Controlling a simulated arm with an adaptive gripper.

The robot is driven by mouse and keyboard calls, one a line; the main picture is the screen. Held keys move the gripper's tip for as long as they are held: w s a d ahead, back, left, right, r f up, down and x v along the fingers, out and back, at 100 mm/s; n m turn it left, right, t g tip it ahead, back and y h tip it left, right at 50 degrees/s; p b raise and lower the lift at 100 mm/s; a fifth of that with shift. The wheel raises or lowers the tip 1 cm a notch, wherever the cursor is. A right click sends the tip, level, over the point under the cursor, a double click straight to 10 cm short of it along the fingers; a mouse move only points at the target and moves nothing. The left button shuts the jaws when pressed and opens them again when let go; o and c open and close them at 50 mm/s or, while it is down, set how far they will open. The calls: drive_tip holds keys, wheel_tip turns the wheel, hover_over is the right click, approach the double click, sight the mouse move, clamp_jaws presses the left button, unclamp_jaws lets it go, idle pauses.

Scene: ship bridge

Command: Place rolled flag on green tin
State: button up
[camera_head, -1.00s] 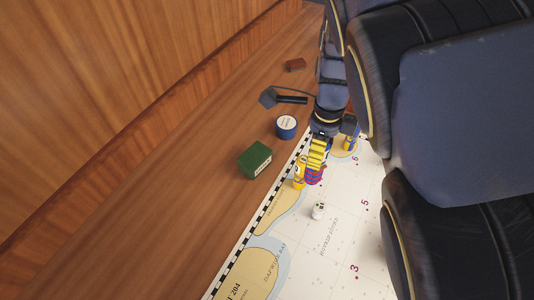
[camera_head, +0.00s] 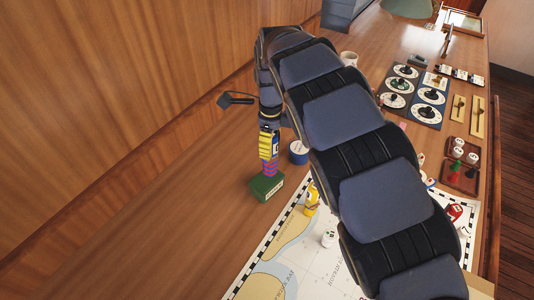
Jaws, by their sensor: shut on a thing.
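The rolled flag (camera_head: 270,168), red and blue, is held in the jaws of my gripper (camera_head: 269,156). The gripper has yellow-and-dark striped parts, points down, and is shut on the flag. The green tin (camera_head: 266,189), a box with a pale label, stands on the wooden surface left of the chart. The flag is directly above the tin in the picture, and its lower end meets the tin's top. I cannot tell whether it touches or hovers just above.
A blue round tin (camera_head: 299,153) stands just right of the gripper. A yellow item (camera_head: 312,201) and a small white piece (camera_head: 328,238) are on the chart (camera_head: 300,262). Dial panels (camera_head: 414,95) lie at the back right. Wood left of the green tin is clear.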

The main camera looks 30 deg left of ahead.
wheel_tip(320, 180, down, 8)
drive_tip(key=w+a, duration=0.2)
drive_tip(key=shift+w+a, duration=0.4)
drive_tip(key=o, duration=1)
wheel_tip(320, 180, up, 12)
drive_tip(key=shift+r, duration=0.15)
